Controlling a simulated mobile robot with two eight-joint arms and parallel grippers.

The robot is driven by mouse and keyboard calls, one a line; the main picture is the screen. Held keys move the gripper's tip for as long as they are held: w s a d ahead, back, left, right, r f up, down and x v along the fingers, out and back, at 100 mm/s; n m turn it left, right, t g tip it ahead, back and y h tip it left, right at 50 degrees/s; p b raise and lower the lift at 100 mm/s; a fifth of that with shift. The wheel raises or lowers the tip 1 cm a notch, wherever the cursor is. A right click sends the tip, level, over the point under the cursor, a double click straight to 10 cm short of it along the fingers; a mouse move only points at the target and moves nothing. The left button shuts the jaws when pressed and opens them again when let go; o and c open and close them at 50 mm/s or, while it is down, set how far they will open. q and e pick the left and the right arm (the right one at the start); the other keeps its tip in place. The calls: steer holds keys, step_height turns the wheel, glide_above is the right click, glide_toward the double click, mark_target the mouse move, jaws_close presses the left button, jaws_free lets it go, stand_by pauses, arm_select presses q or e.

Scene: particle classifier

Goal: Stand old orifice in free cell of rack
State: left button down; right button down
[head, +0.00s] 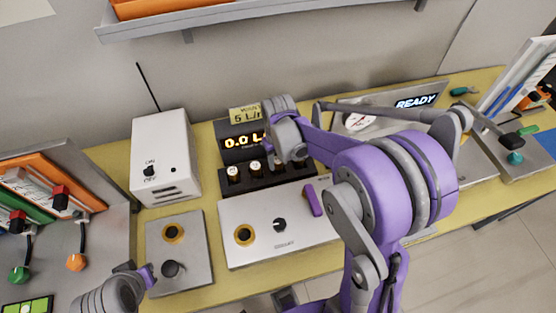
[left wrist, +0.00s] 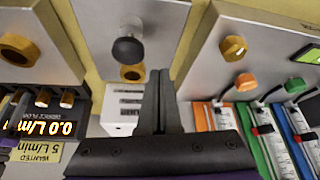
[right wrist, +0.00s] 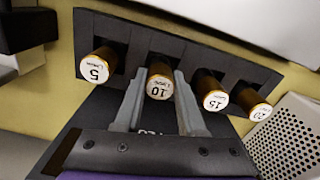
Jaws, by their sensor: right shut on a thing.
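The dark rack (head: 262,183) stands on the bench in front of the flow display. In the right wrist view its row of cells holds brass-coloured orifices with white caps: the 5 (right wrist: 96,67), the 10 (right wrist: 159,86), the 15 (right wrist: 214,99) and the 20 (right wrist: 259,111). My right gripper (right wrist: 160,78) is shut on the 10 orifice, one finger on each side, with the orifice at its cell; how deep it sits is hard to tell. In the head view my right wrist hides part of the rack. My left gripper (left wrist: 158,75) is shut and empty above the left bench side.
The flow display (head: 240,143) reads 0.0, with a yellow 5 L/min note (head: 245,114) above. A white box (head: 164,155), a grey panel (head: 178,250) with a brass ring and black knob, and a white panel (head: 275,232) with a brass ring stand close by.

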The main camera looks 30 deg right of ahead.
steer(key=shift+f, duration=0.1)
steer(key=c, duration=0.5)
jaws_free()
steer(key=shift+r, duration=0.2)
step_height(320, 180, up, 11)
steer(key=p, duration=0.1)
steer(key=s+a+f+t, duration=0.1)
steer(key=s+a+t, duration=0.1)
steer(key=s, duration=0.5)
steer(key=s+a+f+t, duration=0.1)
steer(key=s+a+t, duration=0.2)
steer(key=s, duration=0.4)
steer(key=shift+s+a+t, duration=0.2)
steer(key=shift+a+t, duration=0.1)
steer(key=shift+a, duration=0.6)
steer(key=shift+f, duration=0.1)
